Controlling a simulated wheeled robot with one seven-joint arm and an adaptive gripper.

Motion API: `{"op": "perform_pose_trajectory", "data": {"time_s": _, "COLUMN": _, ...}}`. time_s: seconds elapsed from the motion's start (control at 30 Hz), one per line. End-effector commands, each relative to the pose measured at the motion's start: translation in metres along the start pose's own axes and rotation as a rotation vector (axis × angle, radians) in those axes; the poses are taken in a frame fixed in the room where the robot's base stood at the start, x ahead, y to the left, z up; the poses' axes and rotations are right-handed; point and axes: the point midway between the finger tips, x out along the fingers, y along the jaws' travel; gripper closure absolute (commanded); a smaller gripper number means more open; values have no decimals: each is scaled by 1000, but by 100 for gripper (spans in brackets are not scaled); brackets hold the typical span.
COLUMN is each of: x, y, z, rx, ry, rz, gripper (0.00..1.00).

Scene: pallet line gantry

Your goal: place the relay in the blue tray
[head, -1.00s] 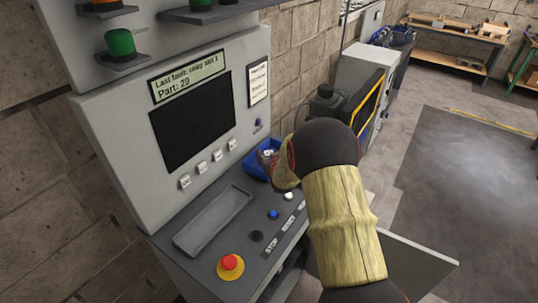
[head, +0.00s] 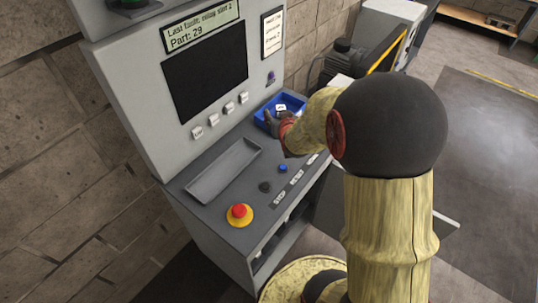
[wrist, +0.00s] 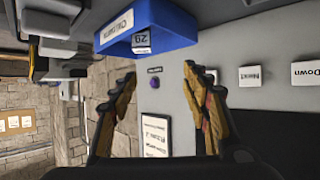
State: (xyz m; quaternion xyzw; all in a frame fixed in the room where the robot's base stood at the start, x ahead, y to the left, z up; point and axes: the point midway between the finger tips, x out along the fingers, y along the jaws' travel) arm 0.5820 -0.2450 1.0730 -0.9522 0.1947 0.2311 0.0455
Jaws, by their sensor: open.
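The blue tray (head: 293,101) sits at the far right end of the console shelf. A small block with a white label, which looks like the relay (head: 280,107), lies inside it. In the wrist view the blue tray (wrist: 175,32) is at the top, and the relay (wrist: 142,39) shows "29" at its edge. My gripper (head: 271,121) is at the tray's near left side in the head view, partly hidden by my wrist.
The console has a dark screen (head: 206,79) reading "Part: 29" above it, labelled buttons, an empty grey recess (head: 224,171) and a red stop button (head: 239,211). A purple button (wrist: 187,83) shows between my fingers. A dark machine (head: 345,60) stands behind the tray.

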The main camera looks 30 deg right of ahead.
Motion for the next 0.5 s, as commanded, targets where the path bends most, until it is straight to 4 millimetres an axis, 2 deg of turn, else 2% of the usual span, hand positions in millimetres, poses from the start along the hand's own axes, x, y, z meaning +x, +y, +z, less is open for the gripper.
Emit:
{"op": "perform_pose_trajectory", "data": {"time_s": 0.03, "x": -18, "y": -17, "z": -17, "rx": -15, "ry": -20, "rz": -24, "gripper": 52}}
{"op": "perform_pose_trajectory", "data": {"time_s": 0.17, "x": -74, "y": -58, "z": -34, "rx": -55, "ry": -127, "rz": -82, "gripper": 52}}
{"op": "perform_pose_trajectory", "data": {"time_s": 0.2, "x": -94, "y": -68, "z": -36, "rx": -68, "ry": -161, "rz": -99, "gripper": 52}}
{"op": "perform_pose_trajectory", "data": {"time_s": 0.37, "x": -182, "y": -102, "z": -33, "rx": -125, "ry": -294, "rz": -166, "gripper": 52}}
{"op": "perform_pose_trajectory", "data": {"time_s": 0.5, "x": -263, "y": -117, "z": -15, "rx": -183, "ry": -410, "rz": -221, "gripper": 52}}
